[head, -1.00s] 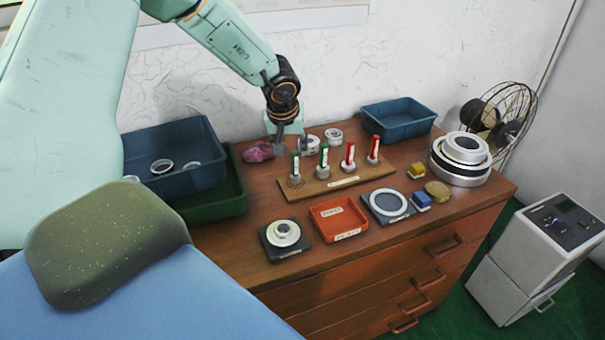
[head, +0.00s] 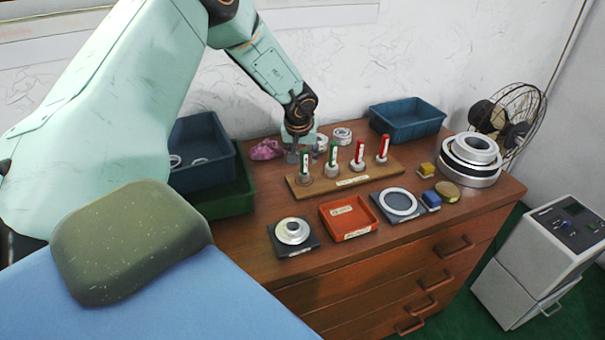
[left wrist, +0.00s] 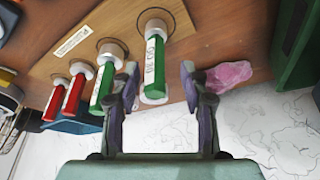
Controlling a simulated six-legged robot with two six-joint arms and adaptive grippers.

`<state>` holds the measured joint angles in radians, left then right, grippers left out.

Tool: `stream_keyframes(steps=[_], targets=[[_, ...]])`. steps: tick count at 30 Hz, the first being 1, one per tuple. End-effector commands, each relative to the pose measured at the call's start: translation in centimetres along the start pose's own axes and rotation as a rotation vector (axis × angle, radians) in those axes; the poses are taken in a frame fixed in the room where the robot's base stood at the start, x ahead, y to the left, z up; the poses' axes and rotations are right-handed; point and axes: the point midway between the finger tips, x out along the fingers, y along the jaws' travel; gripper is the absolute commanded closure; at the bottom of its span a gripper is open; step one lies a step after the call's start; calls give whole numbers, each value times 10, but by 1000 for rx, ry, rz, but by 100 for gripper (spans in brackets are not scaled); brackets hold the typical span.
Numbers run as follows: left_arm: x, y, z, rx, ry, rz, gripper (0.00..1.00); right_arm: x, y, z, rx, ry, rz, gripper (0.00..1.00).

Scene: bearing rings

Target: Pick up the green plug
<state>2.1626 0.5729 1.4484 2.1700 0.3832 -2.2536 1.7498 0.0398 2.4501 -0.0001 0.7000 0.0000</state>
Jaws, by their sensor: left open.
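Two green plugs, the left one (head: 305,159) and the one beside it (head: 333,155), stand upright in a wooden board (head: 345,182) on the cabinet top. Both also show in the left wrist view, the left green plug (left wrist: 155,66) with a white label and the other (left wrist: 102,86). My left gripper (head: 298,152) is open, close behind the left green plug. In the left wrist view the plug's top end appears between the spread fingers (left wrist: 159,78), with gaps at both sides. My right gripper is not in view.
Two red plugs (head: 360,153) (head: 383,148) stand in the same board. A pink crumpled cloth (head: 266,149) lies left of my gripper. Blue bins (head: 405,122), an orange tray (head: 347,218) and metal rings (head: 471,150) stand around. The front cabinet edge is clear.

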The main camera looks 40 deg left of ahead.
Motion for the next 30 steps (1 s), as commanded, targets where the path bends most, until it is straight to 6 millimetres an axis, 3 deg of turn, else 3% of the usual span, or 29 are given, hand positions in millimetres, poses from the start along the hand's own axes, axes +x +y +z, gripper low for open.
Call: stream_keyframes(steps=[7,22,30], targets=[[1,0,0,2,1,1,56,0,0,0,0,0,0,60],[1,0,0,2,0,1,98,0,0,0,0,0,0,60],[1,0,0,2,1,1,100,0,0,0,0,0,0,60]])
